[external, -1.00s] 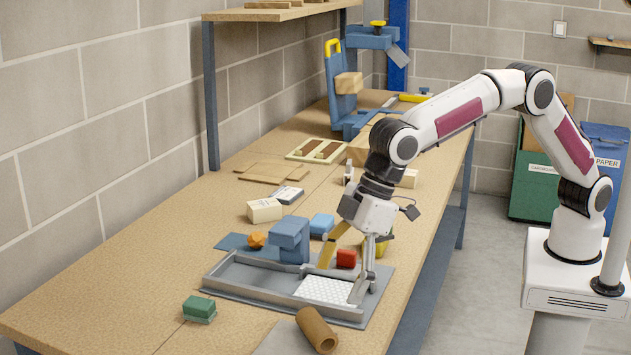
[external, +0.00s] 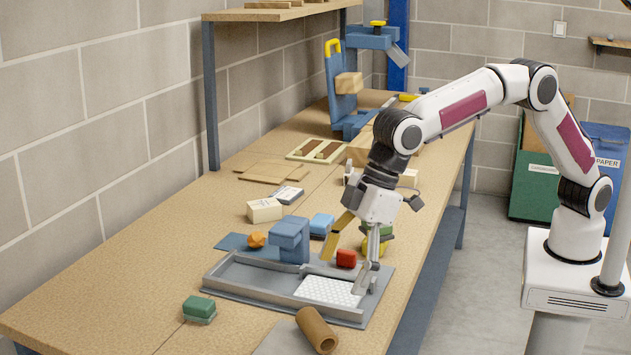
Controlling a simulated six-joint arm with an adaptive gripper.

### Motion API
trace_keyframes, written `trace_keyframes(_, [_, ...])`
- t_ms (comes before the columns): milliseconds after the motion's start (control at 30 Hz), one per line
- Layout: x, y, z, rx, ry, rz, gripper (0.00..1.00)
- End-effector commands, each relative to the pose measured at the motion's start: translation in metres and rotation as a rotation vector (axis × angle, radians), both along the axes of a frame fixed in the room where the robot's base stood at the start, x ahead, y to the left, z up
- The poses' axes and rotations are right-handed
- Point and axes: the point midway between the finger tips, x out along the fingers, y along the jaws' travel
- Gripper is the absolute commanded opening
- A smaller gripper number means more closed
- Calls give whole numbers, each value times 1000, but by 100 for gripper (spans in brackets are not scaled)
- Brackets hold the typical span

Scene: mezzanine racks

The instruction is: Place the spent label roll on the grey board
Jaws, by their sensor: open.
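The spent label roll (external: 317,331), a brown cardboard tube, lies on its side near the front edge of the bench, its open end toward the lower right. The grey board (external: 280,341) is a flat grey sheet at the bottom of the picture, partly cut off by the frame. The roll lies over the board's right part; how much of it rests on the board is hard to tell. My gripper (external: 345,273) is open and empty above the right end of the grey tray, behind the roll and clear of it.
The grey tray (external: 235,290) holds a white perforated sheet (external: 328,292). A red block (external: 346,258) and a blue block form (external: 289,240) stand near my gripper. A green block (external: 199,308) sits to the left. The bench's left front is clear.

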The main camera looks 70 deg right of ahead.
Motion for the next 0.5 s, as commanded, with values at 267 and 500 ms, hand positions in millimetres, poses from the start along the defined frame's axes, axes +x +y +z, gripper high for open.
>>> trace_keyframes(267, [3,-11,7,2,-2,-13,85])
trace_keyframes(500, [11,-58,36,7,-8,-67,85])
